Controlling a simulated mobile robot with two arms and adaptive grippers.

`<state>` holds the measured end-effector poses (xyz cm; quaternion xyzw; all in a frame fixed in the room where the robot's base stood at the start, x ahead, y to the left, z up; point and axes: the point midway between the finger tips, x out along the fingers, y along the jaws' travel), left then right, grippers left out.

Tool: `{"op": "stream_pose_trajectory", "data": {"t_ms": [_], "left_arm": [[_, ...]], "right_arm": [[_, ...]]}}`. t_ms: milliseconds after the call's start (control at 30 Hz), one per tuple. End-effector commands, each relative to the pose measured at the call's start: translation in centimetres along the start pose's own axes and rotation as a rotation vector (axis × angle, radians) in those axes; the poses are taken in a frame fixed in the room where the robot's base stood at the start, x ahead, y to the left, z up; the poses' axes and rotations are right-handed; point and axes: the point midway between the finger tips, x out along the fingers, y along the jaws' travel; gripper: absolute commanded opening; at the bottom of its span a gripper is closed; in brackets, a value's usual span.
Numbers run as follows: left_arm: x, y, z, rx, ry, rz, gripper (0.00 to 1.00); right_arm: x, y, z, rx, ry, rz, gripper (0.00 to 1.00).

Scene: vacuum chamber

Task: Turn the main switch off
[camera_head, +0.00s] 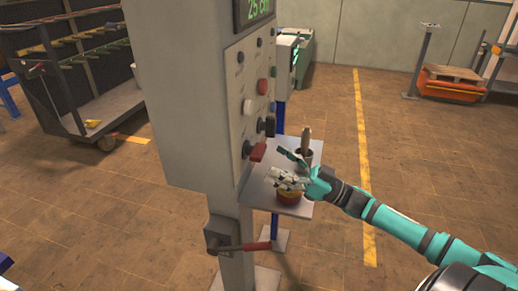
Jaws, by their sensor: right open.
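A grey control cabinet (185,100) stands upright in the middle of the camera_head view. Its side panel carries several knobs and buttons, including a red-tipped switch (257,152) low on the panel. A lever with a red handle (258,246) sticks out to the right from a dark box (218,238) on the post below. No readable label shows which one is the main switch. My right gripper (280,168) is open, just right of the panel and over a small shelf, apart from the lever below. My left gripper is not in view.
A wheeled rack (95,105) stands at the back left. The tiled floor at right is mostly clear.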

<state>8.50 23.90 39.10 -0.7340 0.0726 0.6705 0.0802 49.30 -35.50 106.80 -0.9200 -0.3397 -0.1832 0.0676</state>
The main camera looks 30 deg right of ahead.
Motion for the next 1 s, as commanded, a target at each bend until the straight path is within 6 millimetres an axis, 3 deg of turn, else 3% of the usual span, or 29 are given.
{"op": "stream_pose_trajectory", "data": {"t_ms": [100,300,700,1000], "left_arm": [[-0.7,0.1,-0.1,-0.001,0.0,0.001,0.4],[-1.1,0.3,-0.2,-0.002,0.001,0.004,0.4],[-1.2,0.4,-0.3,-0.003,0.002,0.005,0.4],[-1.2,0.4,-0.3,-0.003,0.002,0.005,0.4]], "right_arm": [[2.6,0.0,-0.3,-0.001,0.005,-0.001,0.83],[5.0,0.0,-0.1,0.0,0.002,0.001,0.83],[5.8,0.0,0.0,0.0,0.0,0.001,0.83],[5.7,0.0,0.0,0.0,0.0,0.001,0.45]]}}
